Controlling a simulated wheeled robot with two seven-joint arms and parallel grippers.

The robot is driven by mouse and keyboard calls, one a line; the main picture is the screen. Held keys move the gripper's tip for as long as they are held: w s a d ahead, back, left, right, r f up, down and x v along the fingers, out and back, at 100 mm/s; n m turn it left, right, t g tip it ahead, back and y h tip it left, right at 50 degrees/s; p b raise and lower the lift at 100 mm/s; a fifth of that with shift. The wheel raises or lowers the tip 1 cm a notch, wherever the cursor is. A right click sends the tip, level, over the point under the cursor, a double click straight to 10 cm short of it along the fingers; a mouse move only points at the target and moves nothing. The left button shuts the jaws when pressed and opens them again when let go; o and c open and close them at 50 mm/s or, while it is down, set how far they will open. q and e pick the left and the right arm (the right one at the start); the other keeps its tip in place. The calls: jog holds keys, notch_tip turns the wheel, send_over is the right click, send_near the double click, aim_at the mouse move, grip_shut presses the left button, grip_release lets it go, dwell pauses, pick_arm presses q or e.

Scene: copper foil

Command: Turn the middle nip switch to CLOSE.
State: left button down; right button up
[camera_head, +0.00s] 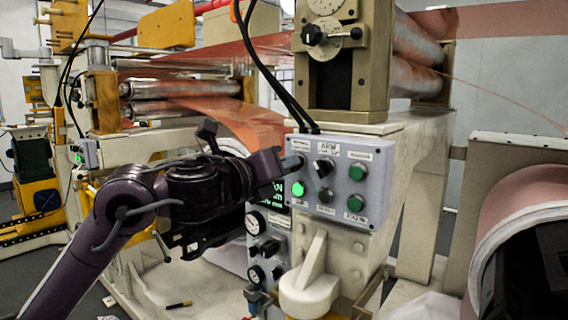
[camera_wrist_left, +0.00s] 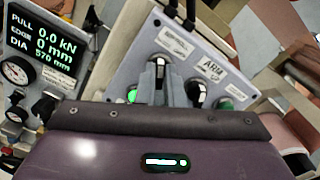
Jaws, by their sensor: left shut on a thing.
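My left gripper (camera_head: 290,164) reaches in from the left to the upper left of a grey control panel (camera_head: 340,176). It is shut on a small switch knob (camera_wrist_left: 160,68), the leftmost in the panel's top row. The knob is mostly hidden by the fingers in the wrist view, and its exact turn is hard to tell. The label (camera_wrist_left: 177,42) above it is too small to read. A black switch (camera_head: 324,166) under the ARM label stands just right of the gripper, apart from it. My right gripper is not in view.
Green buttons (camera_head: 357,172) sit on the panel's right side, and a lit green one (camera_head: 298,189) is below the gripper. A display (camera_wrist_left: 42,45) reads 0.0 kN, 0 mm, 570 mm. Gauges (camera_head: 255,222) are lower left. Rollers (camera_head: 185,88) with copper foil stand behind.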

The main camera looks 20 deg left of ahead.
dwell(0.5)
pick_arm(q)
jog(key=c, duration=1.5)
grip_release()
jog(key=shift+c, duration=0.2)
jog(key=b+v, duration=0.2)
jog(key=v, duration=0.6)
jog(key=shift+w, duration=0.1)
